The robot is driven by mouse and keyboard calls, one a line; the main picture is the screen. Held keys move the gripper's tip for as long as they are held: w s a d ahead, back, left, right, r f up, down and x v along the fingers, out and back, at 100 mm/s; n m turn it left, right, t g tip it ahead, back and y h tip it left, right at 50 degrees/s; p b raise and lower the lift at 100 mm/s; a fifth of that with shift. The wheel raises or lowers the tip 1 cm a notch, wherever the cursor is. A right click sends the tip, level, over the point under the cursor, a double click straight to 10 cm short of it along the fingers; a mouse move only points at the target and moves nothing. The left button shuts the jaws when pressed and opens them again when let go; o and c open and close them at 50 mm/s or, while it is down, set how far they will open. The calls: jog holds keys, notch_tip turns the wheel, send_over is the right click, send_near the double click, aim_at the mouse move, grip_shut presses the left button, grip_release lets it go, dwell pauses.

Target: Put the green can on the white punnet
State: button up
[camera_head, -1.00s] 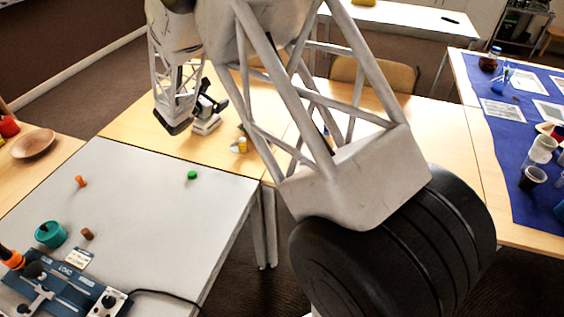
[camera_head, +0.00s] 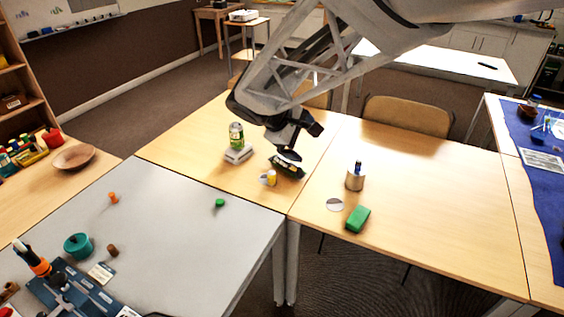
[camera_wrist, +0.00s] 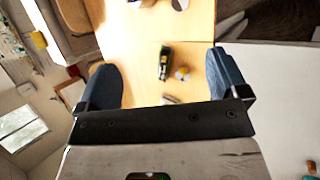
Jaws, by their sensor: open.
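The green can (camera_head: 236,135) is upright at the white punnet (camera_head: 238,155) on the wooden table. The can's lower end meets the punnet's top, and it looks to stand on it. My gripper (camera_head: 291,152) is to the right of the can, apart from it, over a dark green object (camera_head: 287,167). In the wrist view my gripper's two fingers (camera_wrist: 165,82) are wide apart with nothing held. The dark green object (camera_wrist: 165,62) shows below and between them, not gripped.
A small yellow and white item (camera_head: 269,178) is beside the dark green object. A cup with a blue item (camera_head: 355,178), a white disc (camera_head: 335,205) and a green block (camera_head: 358,218) are to the right. The table beyond the cup is clear.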

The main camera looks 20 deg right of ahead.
jog(key=s+a+m+y, duration=0.3)
jog(key=s+m, duration=0.1)
jog(key=s, duration=0.7)
jog(key=s+a+r+m+t+y, duration=0.1)
jog(key=s+a+m+y, duration=0.2)
jog(key=s, duration=0.8)
jog(key=shift+a+r+m+y, duration=0.3)
jog(key=shift+m+y, duration=0.2)
jog(key=shift+y, duration=0.3)
